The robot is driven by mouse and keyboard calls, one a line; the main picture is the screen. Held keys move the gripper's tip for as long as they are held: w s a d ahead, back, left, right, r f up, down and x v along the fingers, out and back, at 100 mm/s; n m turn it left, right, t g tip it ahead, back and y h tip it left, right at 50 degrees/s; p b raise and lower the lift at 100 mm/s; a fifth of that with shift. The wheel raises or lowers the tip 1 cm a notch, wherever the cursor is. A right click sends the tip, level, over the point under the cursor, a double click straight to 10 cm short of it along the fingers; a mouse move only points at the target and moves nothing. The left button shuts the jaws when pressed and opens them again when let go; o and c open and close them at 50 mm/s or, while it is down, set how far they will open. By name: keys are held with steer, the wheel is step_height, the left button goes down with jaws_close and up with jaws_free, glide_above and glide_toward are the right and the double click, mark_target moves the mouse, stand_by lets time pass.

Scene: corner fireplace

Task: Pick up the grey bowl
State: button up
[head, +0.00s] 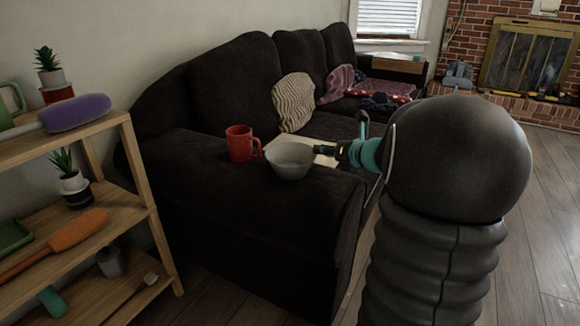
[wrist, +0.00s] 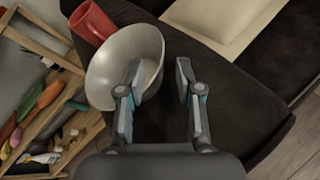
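The grey bowl (head: 291,162) stands upright on the near arm of the dark sofa, just right of a red mug (head: 240,144). My gripper (head: 332,151) is at the bowl's right side in the head view. In the wrist view, my gripper (wrist: 160,75) is open, with the left finger over the inside of the bowl (wrist: 112,62) and the right finger outside it. The bowl's right rim lies between the fingers, with a gap to the right finger. I cannot tell whether the left finger touches the bowl.
The red mug (wrist: 91,22) touches or nearly touches the bowl. A flat cream item (wrist: 222,22) lies beyond it on the sofa (head: 235,215). A wooden shelf (head: 140,165) with plants and brushes stands at the left. Wood floor (head: 535,240) is open at the right.

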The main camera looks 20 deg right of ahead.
mark_target(311, 150)
steer(key=shift+x, duration=3.4)
steer(key=shift+r, duration=0.15)
jaws_close()
